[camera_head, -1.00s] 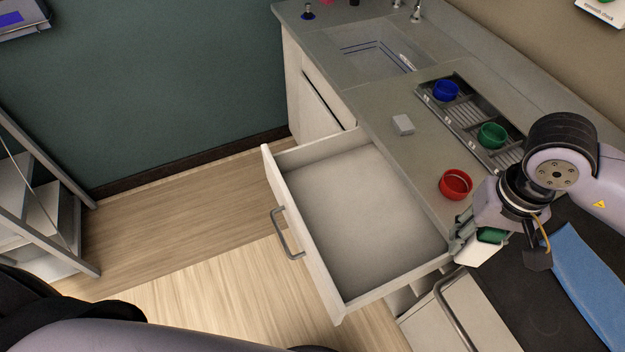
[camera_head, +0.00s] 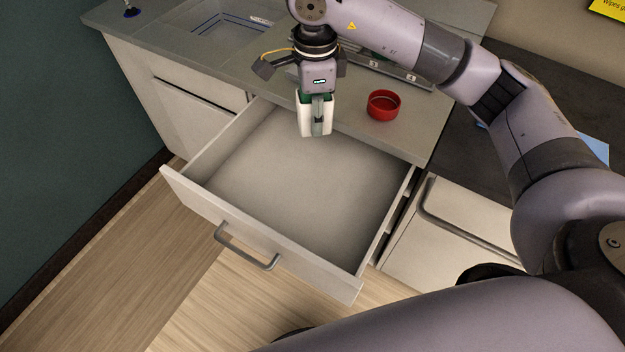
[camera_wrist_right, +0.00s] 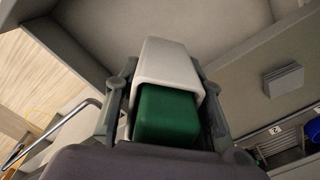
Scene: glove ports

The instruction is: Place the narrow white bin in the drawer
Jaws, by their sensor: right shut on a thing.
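The narrow white bin (camera_head: 303,117) is held upright by my right gripper (camera_head: 318,125), which is shut on its sides. In the right wrist view the bin (camera_wrist_right: 168,62) sits between the two fingers, with a green block-like thing (camera_wrist_right: 166,117) at its near end. The drawer (camera_head: 265,240) is pulled open, and its visible floor is empty. In the head view the bin overlaps the counter's front edge and the back of the drawer. It appears raised; its exact height is unclear. My left gripper is not in view.
A red bowl (camera_head: 383,105) stands on the counter (camera_head: 440,125) just right of the bin. A grey block (camera_wrist_right: 283,80) shows in the right wrist view. The drawer's front carries a metal handle (camera_head: 245,252).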

